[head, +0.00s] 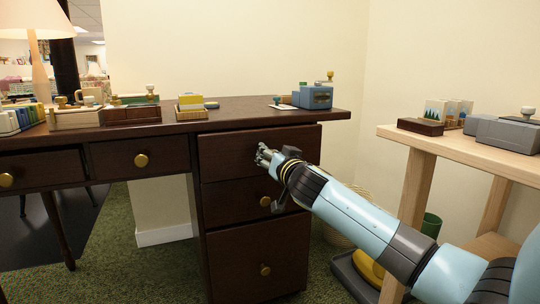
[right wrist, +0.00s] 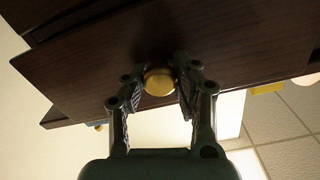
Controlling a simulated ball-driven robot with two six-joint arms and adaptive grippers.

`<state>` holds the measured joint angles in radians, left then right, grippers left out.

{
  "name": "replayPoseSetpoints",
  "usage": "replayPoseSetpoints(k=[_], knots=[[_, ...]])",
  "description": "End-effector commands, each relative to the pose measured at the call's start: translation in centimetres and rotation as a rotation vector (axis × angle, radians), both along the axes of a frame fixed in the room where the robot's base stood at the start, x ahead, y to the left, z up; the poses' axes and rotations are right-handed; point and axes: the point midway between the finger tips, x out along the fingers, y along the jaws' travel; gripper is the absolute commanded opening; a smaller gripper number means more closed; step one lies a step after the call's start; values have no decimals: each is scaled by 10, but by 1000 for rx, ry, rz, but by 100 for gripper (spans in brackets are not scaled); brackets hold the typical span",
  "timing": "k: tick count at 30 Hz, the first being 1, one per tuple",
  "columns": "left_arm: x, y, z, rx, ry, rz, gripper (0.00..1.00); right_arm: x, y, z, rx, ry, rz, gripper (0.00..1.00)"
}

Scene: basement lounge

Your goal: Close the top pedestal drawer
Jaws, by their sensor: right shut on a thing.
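The top pedestal drawer (head: 228,158) is the upper dark wood front in the desk's right pedestal. Its front stands out a little past the drawers below, so it looks slightly open. My right gripper (head: 264,156) reaches in from the right and is at this drawer's front. In the right wrist view the round brass knob (right wrist: 158,82) sits between the two fingers of the right gripper (right wrist: 160,84), which is shut on it. In the head view the gripper hides the knob. My left gripper is in neither view.
Below are the middle drawer (head: 228,203) and bottom drawer (head: 235,260), both with brass knobs. The desk top (head: 240,113) holds small boxes and a blue-grey device (head: 313,97). A light wooden table (head: 455,150) stands right, with a basket and bins near the floor.

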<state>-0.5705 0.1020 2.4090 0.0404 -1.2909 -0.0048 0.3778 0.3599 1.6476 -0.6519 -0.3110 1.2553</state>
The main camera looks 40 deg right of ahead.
Motion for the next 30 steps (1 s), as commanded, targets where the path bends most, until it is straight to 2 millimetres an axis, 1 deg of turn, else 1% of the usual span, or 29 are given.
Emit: replayPoseSetpoints(k=[10, 11, 14, 15, 18, 22, 27, 28, 30], knots=[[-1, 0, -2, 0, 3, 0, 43, 1, 0, 0, 0, 0, 0, 0], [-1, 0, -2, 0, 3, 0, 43, 3, -1, -1, 0, 0, 0, 0], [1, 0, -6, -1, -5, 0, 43, 18, -5, -2, 0, 1, -2, 0], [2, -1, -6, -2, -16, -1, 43, 25, -6, -2, 1, 0, -2, 0], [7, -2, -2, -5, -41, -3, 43, 37, -9, -2, 0, 1, -2, 0], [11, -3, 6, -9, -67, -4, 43, 41, -10, 0, -1, 0, -1, 0], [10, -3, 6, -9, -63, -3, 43, 41, -10, 1, -1, 0, -1, 0], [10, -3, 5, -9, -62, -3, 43, 41, -11, 1, -1, 0, -1, 28], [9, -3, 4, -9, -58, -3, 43, 41, -11, 1, -1, 0, -1, 37]])
